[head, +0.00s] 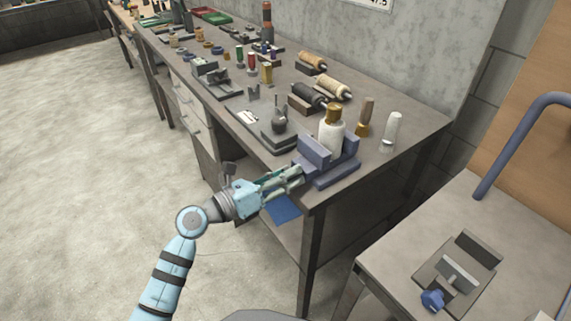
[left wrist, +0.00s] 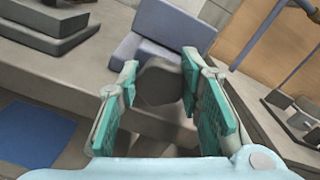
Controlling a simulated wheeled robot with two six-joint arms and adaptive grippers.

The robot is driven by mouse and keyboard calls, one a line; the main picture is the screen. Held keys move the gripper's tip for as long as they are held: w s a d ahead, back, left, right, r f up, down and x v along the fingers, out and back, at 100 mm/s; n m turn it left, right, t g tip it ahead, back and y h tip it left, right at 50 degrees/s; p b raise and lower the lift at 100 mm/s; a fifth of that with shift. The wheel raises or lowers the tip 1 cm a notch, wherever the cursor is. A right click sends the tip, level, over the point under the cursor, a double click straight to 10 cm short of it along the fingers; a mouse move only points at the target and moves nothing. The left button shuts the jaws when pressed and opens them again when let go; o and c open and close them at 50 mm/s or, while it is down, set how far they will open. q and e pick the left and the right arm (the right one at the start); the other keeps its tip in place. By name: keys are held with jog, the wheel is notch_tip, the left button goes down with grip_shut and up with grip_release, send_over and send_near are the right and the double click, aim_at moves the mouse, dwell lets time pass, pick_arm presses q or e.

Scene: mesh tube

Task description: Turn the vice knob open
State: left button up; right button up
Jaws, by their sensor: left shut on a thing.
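A blue-grey vice (head: 325,162) stands at the front right corner of the long bench. A white tube (head: 331,138) with a gold-brown top stands upright between its jaws. My left gripper (head: 293,178) reaches the vice's front side from the left. In the left wrist view the vice (left wrist: 160,50) lies just ahead, and its dark grey round knob (left wrist: 161,84) sits between my green-padded fingers, which are shut on it. In the head view the fingers hide the knob. My right gripper is not in view.
A bottle with a white body (head: 391,132) and a brown one (head: 365,118) stand right of the vice. Spools (head: 310,97) and small tools crowd the bench behind. A second vice with a blue knob (head: 433,299) sits on the lower right table. The floor at left is clear.

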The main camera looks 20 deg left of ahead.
pick_arm(q)
jog(key=n+p, duration=0.5)
jog(key=p, duration=0.1)
jog(key=shift+r+n, duration=0.15)
jog(key=shift+n, duration=0.15)
jog(key=shift+n+p, duration=1)
jog(key=shift+n, duration=0.2)
jog(key=shift+a+f+n+p, duration=0.1)
jog(key=shift+f+n+p, duration=0.15)
jog(key=shift+n+p, duration=0.55)
jog(key=o, duration=1.2)
jog(key=shift+f, duration=0.1)
